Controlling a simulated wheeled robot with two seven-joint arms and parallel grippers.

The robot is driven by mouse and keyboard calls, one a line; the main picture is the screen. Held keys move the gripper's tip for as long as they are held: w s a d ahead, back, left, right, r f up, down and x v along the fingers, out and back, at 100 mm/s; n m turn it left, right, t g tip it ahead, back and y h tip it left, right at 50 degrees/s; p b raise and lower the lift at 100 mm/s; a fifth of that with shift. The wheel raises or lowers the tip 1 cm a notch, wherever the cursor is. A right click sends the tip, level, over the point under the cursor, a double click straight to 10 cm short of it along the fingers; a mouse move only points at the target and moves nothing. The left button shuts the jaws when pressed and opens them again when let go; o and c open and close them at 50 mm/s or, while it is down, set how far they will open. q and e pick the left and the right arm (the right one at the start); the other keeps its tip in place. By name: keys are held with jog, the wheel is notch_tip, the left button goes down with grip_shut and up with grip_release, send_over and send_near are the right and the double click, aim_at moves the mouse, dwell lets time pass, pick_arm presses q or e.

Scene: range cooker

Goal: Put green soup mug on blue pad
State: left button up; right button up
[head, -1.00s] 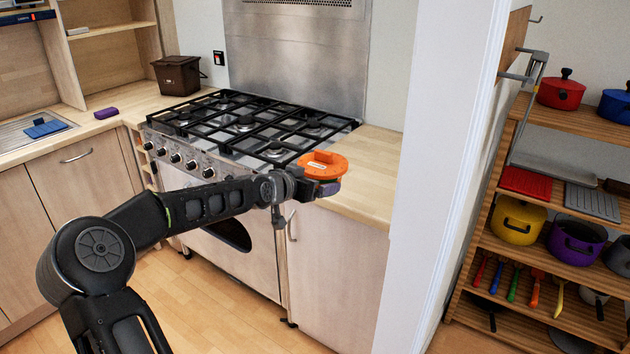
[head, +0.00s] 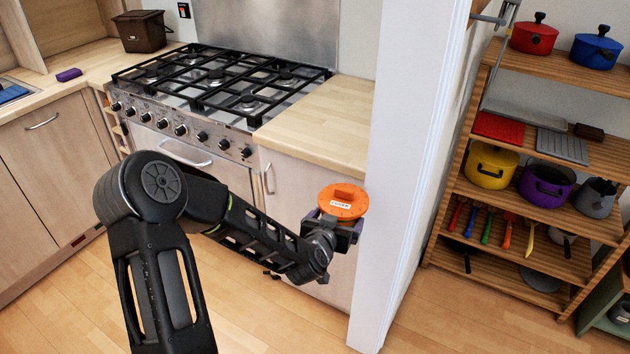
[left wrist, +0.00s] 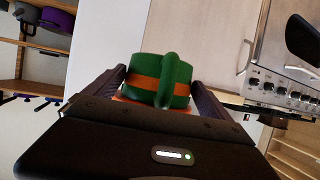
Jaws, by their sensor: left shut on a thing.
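The green soup mug (left wrist: 161,76), with an orange band and its handle towards the camera, is between the fingers in the left wrist view. My left gripper (head: 336,218) is shut on it. In the head view an orange round lid-like disc (head: 343,200) with a label sits at the gripper and hides the mug's green body. The gripper is in the air in front of the cabinet, between the cooker and the white wall end. A flat blue thing (head: 12,93) lies at the sink at the far left; I cannot tell whether it is the blue pad. My right gripper is not in view.
The wooden counter (head: 318,125) right of the cooker (head: 222,85) is clear. The white wall end (head: 408,180) stands just right of my gripper. Beyond it, a shelf (head: 520,205) holds pots, a red mat (head: 497,127) and a grey mat (head: 563,146). A purple thing (head: 68,75) lies left of the cooker.

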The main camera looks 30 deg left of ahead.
pick_arm(q)
jog(key=d+m+h, duration=0.2)
jog(key=d, duration=1)
jog(key=shift+s+d+r+h, duration=0.25)
jog(key=shift+s+d+h, duration=0.05)
jog(key=shift+s+h, duration=0.1)
